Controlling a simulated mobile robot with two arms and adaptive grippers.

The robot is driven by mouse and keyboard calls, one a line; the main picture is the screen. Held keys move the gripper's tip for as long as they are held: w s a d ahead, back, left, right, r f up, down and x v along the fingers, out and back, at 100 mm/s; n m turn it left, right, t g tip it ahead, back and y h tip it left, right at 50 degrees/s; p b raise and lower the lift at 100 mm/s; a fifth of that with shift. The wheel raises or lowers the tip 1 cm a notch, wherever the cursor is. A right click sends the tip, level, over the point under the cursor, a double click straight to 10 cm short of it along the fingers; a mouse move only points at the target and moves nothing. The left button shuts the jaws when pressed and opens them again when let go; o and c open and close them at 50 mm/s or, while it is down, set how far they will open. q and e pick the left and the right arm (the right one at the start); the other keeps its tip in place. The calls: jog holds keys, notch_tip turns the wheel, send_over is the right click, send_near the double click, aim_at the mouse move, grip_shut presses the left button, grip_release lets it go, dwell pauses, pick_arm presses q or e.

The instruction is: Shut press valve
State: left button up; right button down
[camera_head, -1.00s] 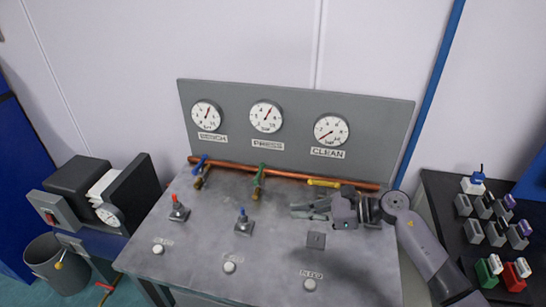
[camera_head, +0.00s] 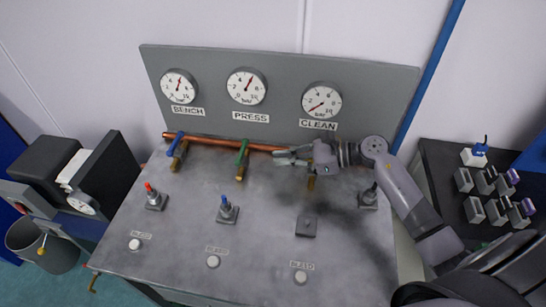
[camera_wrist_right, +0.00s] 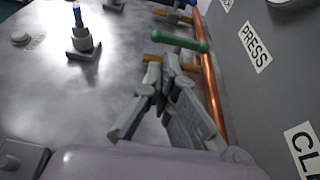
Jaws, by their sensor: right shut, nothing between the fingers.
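The press valve has a green handle (camera_head: 242,152) on a brass body, below the PRESS gauge (camera_head: 246,87). The handle lies across the copper pipe, pointing out over the bench. It also shows in the right wrist view (camera_wrist_right: 180,41). My right gripper (camera_head: 279,157) is shut and empty, above the back of the bench to the right of the green handle. In the right wrist view its fingertips (camera_wrist_right: 170,62) appear close to the handle; whether they touch it I cannot tell. The PRESS gauge needle points up and slightly right. My left gripper is not in view.
A blue-handled valve (camera_head: 177,145) is at the left along the copper pipe (camera_head: 210,140). Another brass valve (camera_head: 311,184) sits under my right gripper, its handle hidden. Several knobs and buttons stand on the bench, including a blue-topped knob (camera_head: 227,210). The gauge panel (camera_head: 380,85) rises behind.

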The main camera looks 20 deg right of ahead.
aim_at(241, 162)
jog(key=p+x, duration=0.2)
jog(key=x, duration=0.5)
jog(key=shift+w+a, duration=0.15)
jog(key=shift+w+a+f, duration=0.1)
jog(key=shift+w+a, duration=0.1)
jog(key=shift+a, duration=0.05)
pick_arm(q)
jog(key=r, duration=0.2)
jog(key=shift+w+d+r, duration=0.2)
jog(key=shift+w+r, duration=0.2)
pick_arm(e)
jog(key=shift+w+a+f, duration=0.1)
jog(key=shift+a+f, duration=0.05)
jog(key=shift+a, duration=0.05)
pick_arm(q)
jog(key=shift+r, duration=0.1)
pick_arm(e)
jog(key=shift+a, duration=0.1)
